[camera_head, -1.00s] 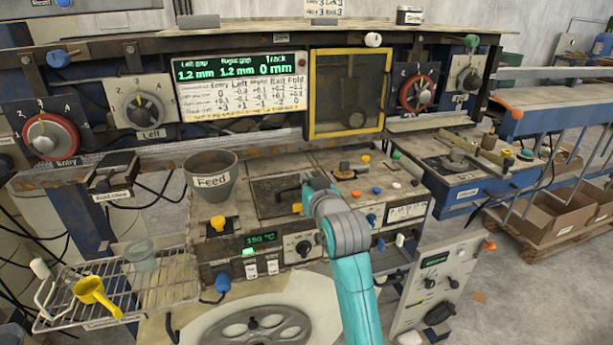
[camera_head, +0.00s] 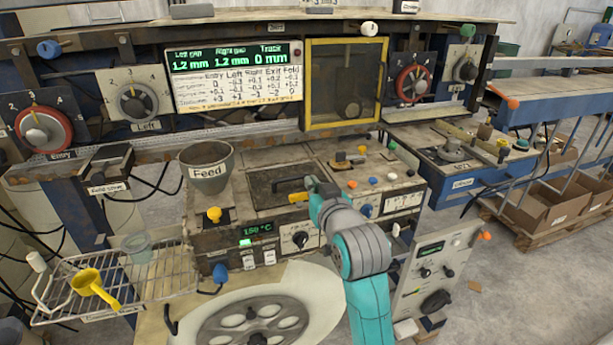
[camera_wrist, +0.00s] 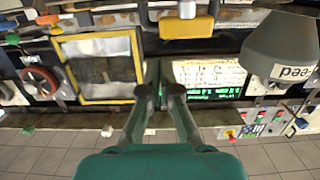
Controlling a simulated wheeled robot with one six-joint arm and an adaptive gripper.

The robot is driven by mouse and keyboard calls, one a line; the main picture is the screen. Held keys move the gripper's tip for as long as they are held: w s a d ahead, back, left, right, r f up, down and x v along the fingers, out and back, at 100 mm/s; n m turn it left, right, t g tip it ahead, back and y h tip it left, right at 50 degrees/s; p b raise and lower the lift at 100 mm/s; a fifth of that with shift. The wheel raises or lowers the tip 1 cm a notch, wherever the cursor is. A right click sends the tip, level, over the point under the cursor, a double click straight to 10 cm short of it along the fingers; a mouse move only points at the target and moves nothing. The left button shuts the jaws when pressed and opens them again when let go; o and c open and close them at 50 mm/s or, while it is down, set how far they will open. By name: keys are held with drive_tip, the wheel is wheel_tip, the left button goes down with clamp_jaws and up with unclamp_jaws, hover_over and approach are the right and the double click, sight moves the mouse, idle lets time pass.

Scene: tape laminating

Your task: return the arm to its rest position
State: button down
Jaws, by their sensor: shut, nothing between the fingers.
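My arm, teal and grey, rises from the lower right of the head view and ends over the machine's top deck (camera_head: 270,190), in front of the yellow-framed window (camera_head: 345,85). My gripper (camera_wrist: 158,82) shows in the wrist view as two dark fingers close together, shut and empty. In the head view the fingers are mostly hidden by my wrist. The wrist view is upside down, with the yellow-framed window (camera_wrist: 98,67) and the display panel (camera_wrist: 208,78) beyond the fingers.
The grey Feed cup (camera_head: 207,168) stands left of my arm. A wire rack (camera_head: 150,283) with a yellow scoop (camera_head: 95,287) is at lower left. A spoked reel (camera_head: 253,325) lies below the front panel. Several small knobs stand near my wrist.

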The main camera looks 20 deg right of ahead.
drive_tip(key=s+f, duration=2.2)
drive_tip(key=s, duration=0.2)
drive_tip(key=s+a+f+g, duration=0.1)
drive_tip(key=s+f, duration=0.1)
drive_tip(key=s, duration=2.6)
drive_tip(key=shift+s+f+g, duration=0.15)
drive_tip(key=shift+f+g, duration=0.1)
drive_tip(key=shift+g, duration=0.15)
drive_tip(key=shift+a, duration=0.1)
